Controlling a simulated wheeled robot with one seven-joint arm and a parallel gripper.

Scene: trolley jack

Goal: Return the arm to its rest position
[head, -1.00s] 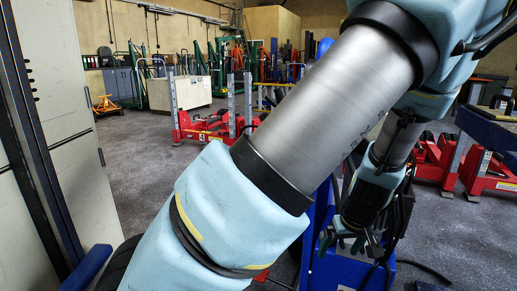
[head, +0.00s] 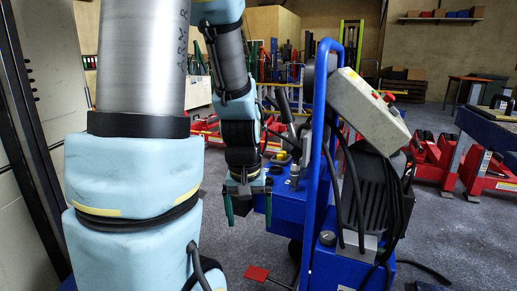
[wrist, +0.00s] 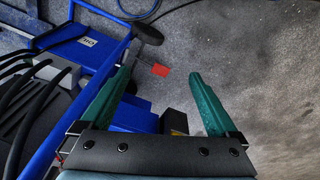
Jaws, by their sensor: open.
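My gripper (head: 248,207) hangs pointing down in the head view, left of the blue trolley jack. Its two green fingers are apart with nothing between them. They also show in the wrist view (wrist: 160,85), over bare floor and the jack's blue body. The trolley jack (head: 318,170) has a blue upright frame, a pale control box (head: 368,108) with a red button, a dark motor and black hoses. In the wrist view its blue frame (wrist: 75,100) lies to the left. My arm stands up at the left of the head view and hides part of the room.
A small red plate (head: 257,273) lies on the floor, also seen in the wrist view (wrist: 161,70). Red stands (head: 490,175) stand at the right, near a blue-edged bench (head: 487,130). A pale cabinet (head: 30,200) is close at the left. Grey floor is open behind the jack.

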